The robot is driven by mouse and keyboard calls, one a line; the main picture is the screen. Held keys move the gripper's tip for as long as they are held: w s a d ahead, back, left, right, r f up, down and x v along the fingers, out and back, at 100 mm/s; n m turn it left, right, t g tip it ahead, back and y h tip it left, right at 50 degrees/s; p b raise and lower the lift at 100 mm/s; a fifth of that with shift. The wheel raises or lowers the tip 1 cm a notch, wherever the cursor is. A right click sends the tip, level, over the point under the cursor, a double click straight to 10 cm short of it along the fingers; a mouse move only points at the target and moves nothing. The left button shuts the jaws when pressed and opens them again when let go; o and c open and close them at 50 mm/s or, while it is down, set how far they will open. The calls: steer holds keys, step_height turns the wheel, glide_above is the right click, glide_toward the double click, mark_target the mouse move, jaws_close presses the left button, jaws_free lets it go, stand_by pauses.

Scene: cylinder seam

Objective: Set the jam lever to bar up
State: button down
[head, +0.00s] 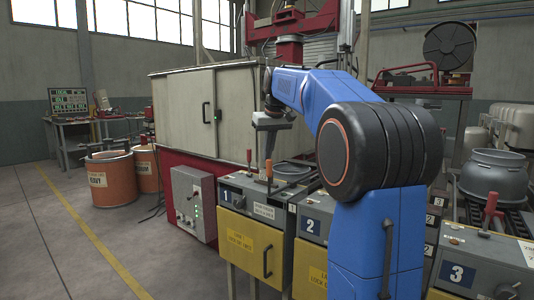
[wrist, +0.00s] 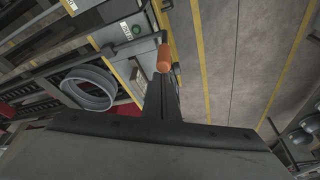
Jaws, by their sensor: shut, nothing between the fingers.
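My gripper (head: 269,153) is shut and empty, pointing down over the grey top of the cabinet marked 1 (head: 243,198). An upright lever with an orange-red handle (head: 268,169) stands right under the fingertips. In the wrist view the closed fingers (wrist: 163,84) reach up to an orange handle (wrist: 164,58), which shows just past their tips. Whether they touch it I cannot tell. A second thin lever with a reddish grip (head: 249,157) stands at the left of the same cabinet top. No readable label marks either one as the jam lever, and the bar is not clearly visible.
Cabinet 2 (head: 312,226) stands beside cabinet 1, partly behind my blue arm. Cabinet 3 (head: 458,271) at the right has a red-handled lever (head: 490,207). A grey control box (head: 194,205) stands left of cabinet 1. The floor (head: 100,245) at the left is clear.

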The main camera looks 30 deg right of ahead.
steer(key=shift+s, duration=0.1)
steer(key=shift+s+d+t, duration=0.35)
steer(key=shift+s+t, duration=0.25)
steer(key=shift+s, duration=0.15)
steer(key=s+d+f+m+t+y, duration=0.1)
steer(key=s+d+f+t+y, duration=0.2)
steer(key=s+f+t, duration=0.7)
steer(key=shift+s+d+f+t, duration=0.3)
steer(key=shift+s+d+f, duration=0.6)
steer(key=shift+s, duration=1)
steer(key=shift+r, duration=0.1)
steer(key=shift+d, duration=0.1)
step_height(320, 180, up, 5)
steer(key=w+d, duration=0.2)
steer(key=f+v, duration=0.2)
steer(key=v, duration=0.8)
steer(key=shift+s+f, duration=0.2)
steer(key=shift+f, duration=0.1)
